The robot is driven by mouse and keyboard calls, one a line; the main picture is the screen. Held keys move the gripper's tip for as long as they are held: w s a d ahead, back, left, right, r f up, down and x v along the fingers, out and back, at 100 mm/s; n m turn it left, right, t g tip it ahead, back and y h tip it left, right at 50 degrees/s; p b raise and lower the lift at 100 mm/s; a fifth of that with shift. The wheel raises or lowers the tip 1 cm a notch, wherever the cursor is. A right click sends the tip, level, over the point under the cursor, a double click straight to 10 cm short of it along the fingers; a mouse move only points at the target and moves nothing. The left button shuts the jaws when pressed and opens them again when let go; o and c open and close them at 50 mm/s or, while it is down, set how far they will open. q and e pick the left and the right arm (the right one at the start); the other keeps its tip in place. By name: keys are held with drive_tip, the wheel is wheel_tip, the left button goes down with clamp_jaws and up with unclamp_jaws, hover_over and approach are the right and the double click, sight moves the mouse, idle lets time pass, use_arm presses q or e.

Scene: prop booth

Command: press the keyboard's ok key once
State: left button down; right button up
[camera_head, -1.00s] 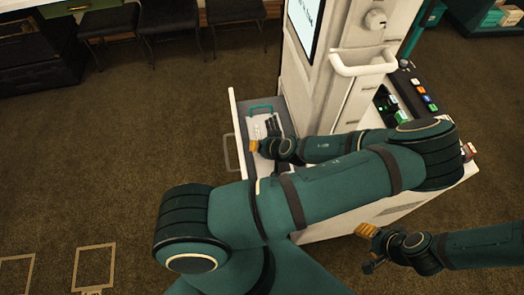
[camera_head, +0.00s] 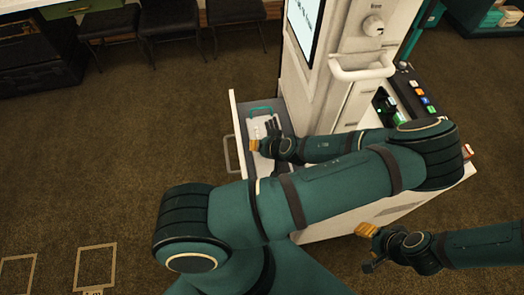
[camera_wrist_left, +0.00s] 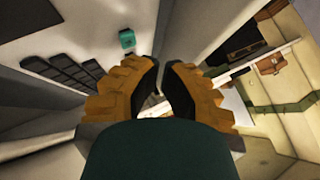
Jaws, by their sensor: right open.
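The keyboard shows in the left wrist view as rows of dark keys (camera_wrist_left: 75,75) on a pale panel, at the upper left. A small teal piece (camera_wrist_left: 127,39) lies beyond them; I cannot read its marking or tell whether it is the ok key. In the head view, dark keys (camera_head: 272,126) show inside a pulled-out drawer (camera_head: 233,112). My left gripper (camera_head: 254,146) is over the drawer, partly hiding its contents. In the left wrist view, its orange fingertips (camera_wrist_left: 160,70) have a narrow gap between them. My right gripper (camera_head: 367,245) is open, in front of the white cabinet.
The white cabinet (camera_head: 340,95) stands behind the drawer, with a white handle (camera_head: 362,68) and a screen (camera_head: 306,20). A panel with coloured buttons (camera_head: 417,91) is to its right.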

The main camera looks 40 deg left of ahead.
use_arm(q)
wheel_tip(320, 180, up, 5)
drive_tip(key=p, duration=0.4)
idle(0.3)
idle(0.7)
